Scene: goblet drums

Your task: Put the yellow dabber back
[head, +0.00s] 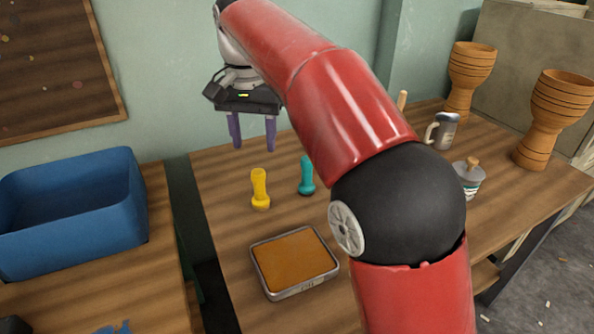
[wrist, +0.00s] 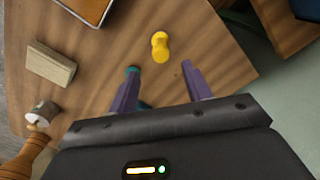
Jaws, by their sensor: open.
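The yellow dabber (head: 260,189) stands upright on the wooden table, left of the teal dabber (head: 306,178). A shallow metal tray (head: 306,289) with an orange-brown pad (head: 295,257) lies in front of them. My gripper (head: 253,148) is open and empty, raised above the table behind the yellow dabber. In the wrist view, the yellow dabber (wrist: 160,46) shows beyond the gap between the purple fingers (wrist: 159,72), apart from both. The teal dabber (wrist: 132,70) is partly hidden by the left finger. The tray (wrist: 104,15) is cut off at the top.
A blue bin (head: 110,236) stands on a separate table at left, across a gap. A metal mug (head: 446,131), a small pot (head: 469,182) and goblet drums (head: 543,115) stand at right.

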